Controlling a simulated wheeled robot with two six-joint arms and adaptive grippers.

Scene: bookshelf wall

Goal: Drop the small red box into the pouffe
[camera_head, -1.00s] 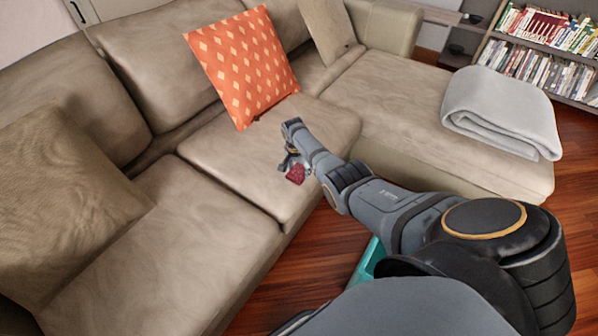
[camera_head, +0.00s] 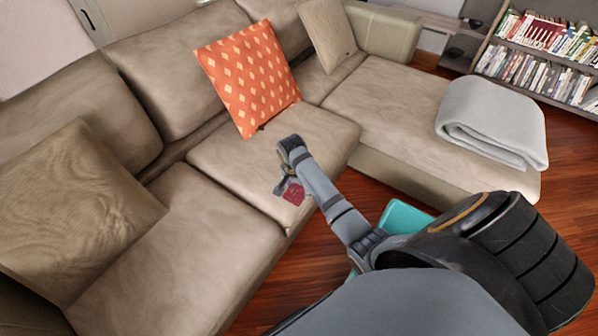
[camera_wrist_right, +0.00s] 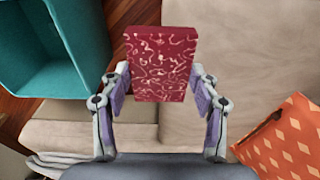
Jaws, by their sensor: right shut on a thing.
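The small red box (camera_wrist_right: 160,62) has a pale squiggle pattern and is held between the fingers of my right gripper (camera_wrist_right: 161,95) in the right wrist view. In the head view the red box (camera_head: 294,193) hangs from my right gripper (camera_head: 288,187) above the front of the sofa seat. The teal pouffe (camera_head: 405,217) stands on the floor in front of the sofa, partly hidden behind my right arm. In the right wrist view the open, hollow pouffe (camera_wrist_right: 97,35) is at the upper left, apart from the box. My left gripper is not in view.
The beige corner sofa (camera_head: 170,250) fills the left and middle. An orange patterned cushion (camera_head: 247,78) leans on its back. A folded grey blanket (camera_head: 492,122) lies on the chaise. A bookshelf (camera_head: 540,60) stands at the upper right. Wooden floor (camera_head: 265,297) shows in front.

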